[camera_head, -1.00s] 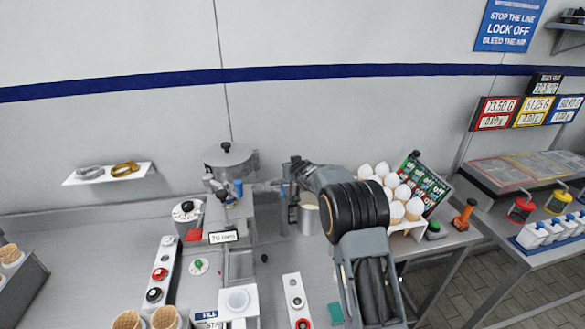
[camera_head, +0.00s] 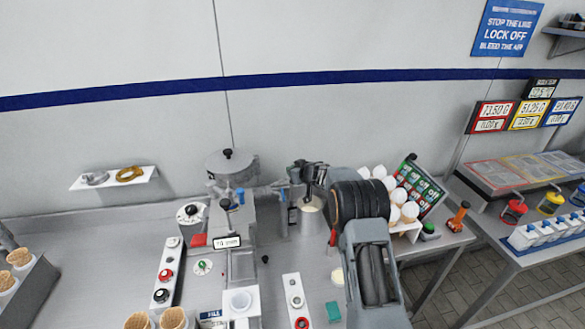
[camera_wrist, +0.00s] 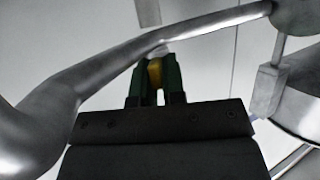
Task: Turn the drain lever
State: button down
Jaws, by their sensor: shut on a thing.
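My gripper (camera_wrist: 154,80) has dark green fingers in the wrist view. It is shut on a small yellow piece (camera_wrist: 155,72), which I take to be the drain lever, just under a curved metal pipe (camera_wrist: 110,66). In the head view my arm comes from the lower right, and my gripper (camera_head: 290,193) is beside the steel pipework right of the lidded pot (camera_head: 232,170). The fingertips and the lever are too small and partly hidden there to tell apart. A blue handle (camera_head: 240,195) stands on the machine to the left.
A wall shelf (camera_head: 113,178) is at left. Button strips (camera_head: 167,270) and cones (camera_head: 173,318) are at the front.

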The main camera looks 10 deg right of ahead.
jog(key=shift+r+n+y, duration=0.2)
jog(key=shift+n+y, duration=0.1)
jog(key=c, duration=1.2)
grip_release()
jog(key=shift+f, duration=0.15)
jog(key=b+v, duration=0.2)
jog(key=v, duration=1.1)
jog(key=shift+s+d+r+b, duration=0.2)
jog(key=shift+r+b, duration=0.2)
jog(key=shift+c, duration=0.4)
